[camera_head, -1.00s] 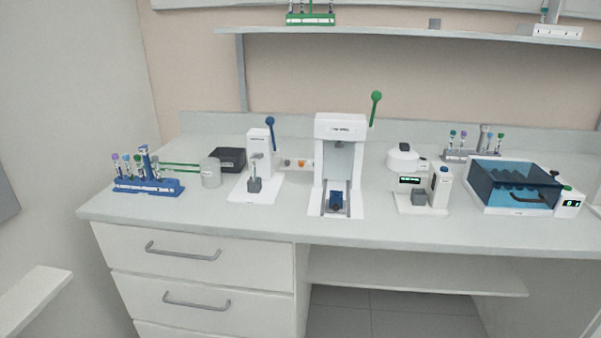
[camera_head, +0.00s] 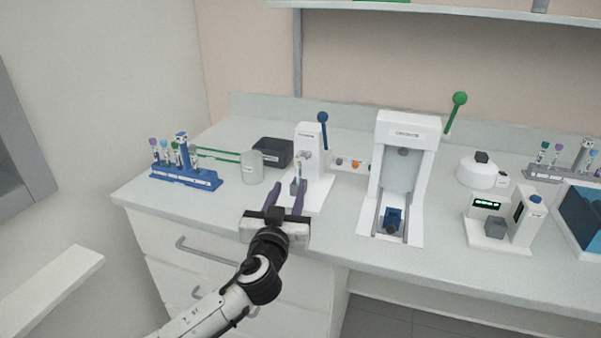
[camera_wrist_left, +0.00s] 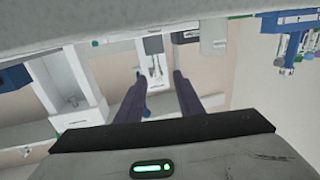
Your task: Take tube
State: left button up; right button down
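Capped tubes (camera_head: 167,152) with purple, blue and green tops stand upright in a blue rack (camera_head: 187,178) at the far left of the bench. The rack also shows at the top right of the left wrist view (camera_wrist_left: 292,42). My left gripper (camera_head: 289,189) is over the bench's front edge, right of the rack and in front of the white device with a blue lever (camera_head: 309,142). My right gripper is out of view. Which tube is meant is unclear.
A clear beaker (camera_head: 251,168) and a dark box (camera_head: 273,152) stand between rack and blue-lever device. A white press with a green lever (camera_head: 405,135) is centre right. A small display device (camera_head: 490,205) and a second tube rack (camera_head: 560,172) stand further right.

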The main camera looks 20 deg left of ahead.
aim_at(298, 173)
pick_arm(q)
jog(key=shift+w+a+f, duration=0.1)
jog(key=shift+w, duration=1.35)
jog(key=shift+w+p, duration=0.55)
jog(key=shift+w, duration=1.55)
grip_shut()
